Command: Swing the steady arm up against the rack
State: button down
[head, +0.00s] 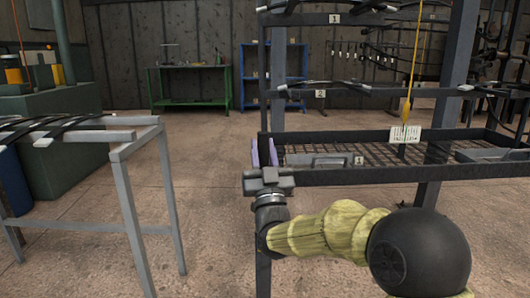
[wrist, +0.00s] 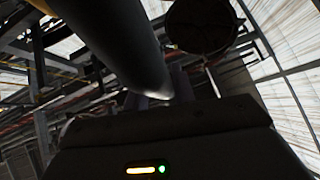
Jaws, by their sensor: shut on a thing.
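My gripper (head: 264,153) is at the front left corner of the dark metal rack (head: 400,176), its two purple fingers pointing up. A dark upright bar shows between the fingers in the head view. In the wrist view, a thick dark rounded bar (wrist: 125,45) runs down from the top to between the fingertips (wrist: 165,97), and my gripper is shut on it. It seems to be the steady arm. Against the rack's dark post (head: 263,90), I cannot tell in the head view where the bar ends and the post begins.
A grey metal stand (head: 125,150) with dark leaf springs is at the left. The rack's shelves carry springs, grey trays (head: 320,160) and number cards. A yellow cord (head: 414,60) hangs in front of it. Bare floor (head: 205,160) lies between stand and rack; a green bench (head: 188,100) stands behind.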

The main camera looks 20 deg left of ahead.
jog(key=shift+w+d+f, duration=0.2)
jog(key=shift+d, duration=0.05)
jog(key=c, duration=1.2)
grip_release()
jog(key=shift+d+h, duration=0.1)
jog(key=shift+h, duration=0.3)
jog(key=shift+o, duration=0.2)
jog(key=shift+r, duration=0.15)
jog(key=shift+s, duration=0.1)
jog(key=shift+s, duration=0.1)
jog(key=shift+s+f, duration=0.15)
jog(key=shift+f, duration=0.15)
jog(key=b+v, duration=0.1)
jog(key=v, duration=1.5)
jog(key=shift+f+b, duration=0.4)
jog(key=shift+f, duration=0.1)
